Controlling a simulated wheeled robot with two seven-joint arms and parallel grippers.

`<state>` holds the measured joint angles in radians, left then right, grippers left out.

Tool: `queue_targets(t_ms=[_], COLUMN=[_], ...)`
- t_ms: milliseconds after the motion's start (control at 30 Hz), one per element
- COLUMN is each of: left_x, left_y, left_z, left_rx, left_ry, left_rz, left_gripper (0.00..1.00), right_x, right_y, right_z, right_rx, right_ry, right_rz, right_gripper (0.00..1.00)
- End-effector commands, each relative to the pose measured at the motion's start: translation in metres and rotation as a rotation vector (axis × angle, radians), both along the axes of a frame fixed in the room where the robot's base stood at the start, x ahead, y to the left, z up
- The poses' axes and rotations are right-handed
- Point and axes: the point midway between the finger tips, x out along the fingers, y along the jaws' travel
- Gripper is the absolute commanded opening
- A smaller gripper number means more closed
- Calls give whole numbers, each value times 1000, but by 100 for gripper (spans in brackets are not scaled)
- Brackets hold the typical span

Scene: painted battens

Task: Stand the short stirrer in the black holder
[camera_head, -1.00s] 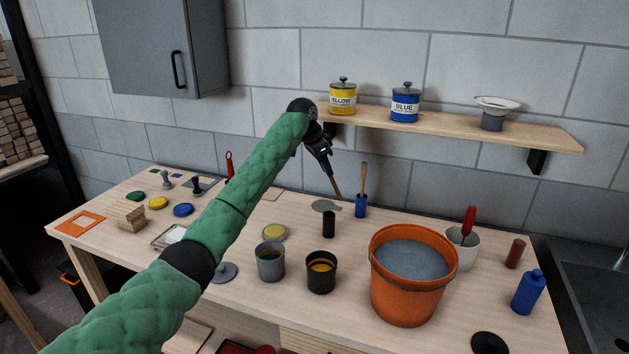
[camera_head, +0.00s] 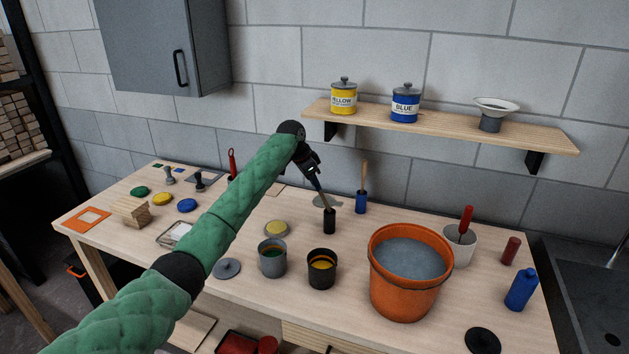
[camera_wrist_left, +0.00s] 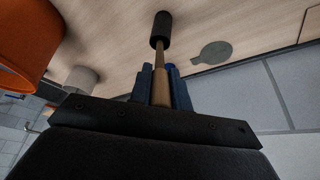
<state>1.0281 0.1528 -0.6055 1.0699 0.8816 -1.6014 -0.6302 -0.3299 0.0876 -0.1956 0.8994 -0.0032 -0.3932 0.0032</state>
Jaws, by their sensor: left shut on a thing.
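My left gripper (camera_head: 317,181) is shut on the short stirrer (camera_head: 325,199), a thin wooden stick that points down and is a little tilted. The black holder (camera_head: 329,222) stands upright on the table directly under it. The stirrer's lower end meets the holder's top; I cannot tell how far inside it is. In the left wrist view the stirrer (camera_wrist_left: 161,88) runs from between the fingers to the black holder (camera_wrist_left: 161,30). My right gripper is not in view.
A blue holder (camera_head: 361,203) with another wooden stirrer (camera_head: 364,174) stands close on the right. A grey disc (camera_head: 330,201) lies behind. Nearer are a dark cup (camera_head: 321,269), a grey cup (camera_head: 272,258) and a large orange bucket (camera_head: 408,285). The shelf (camera_head: 450,124) is above.

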Motion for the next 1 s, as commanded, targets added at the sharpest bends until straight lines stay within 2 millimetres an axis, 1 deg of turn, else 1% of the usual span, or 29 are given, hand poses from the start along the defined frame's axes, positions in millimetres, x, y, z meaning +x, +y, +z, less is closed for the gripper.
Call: queue_targets(t_ms=[167,733,767,833,867,1000], left_x=[0,0,0,0,0,0], left_y=[0,0,0,0,0,0], left_z=[-1,-11,-11,-11,-11,-11], left_rx=[0,-1,-1,-1,-1,-1], left_ry=[0,0,0,0,0,0], left_rz=[0,0,0,0,0,0], left_gripper=[0,0,23,36,40,40], right_x=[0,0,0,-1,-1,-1], right_y=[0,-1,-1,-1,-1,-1], right_z=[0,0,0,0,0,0], right_rx=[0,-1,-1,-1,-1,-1], right_ry=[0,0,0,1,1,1], right_rz=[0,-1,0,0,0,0], right_gripper=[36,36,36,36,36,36])
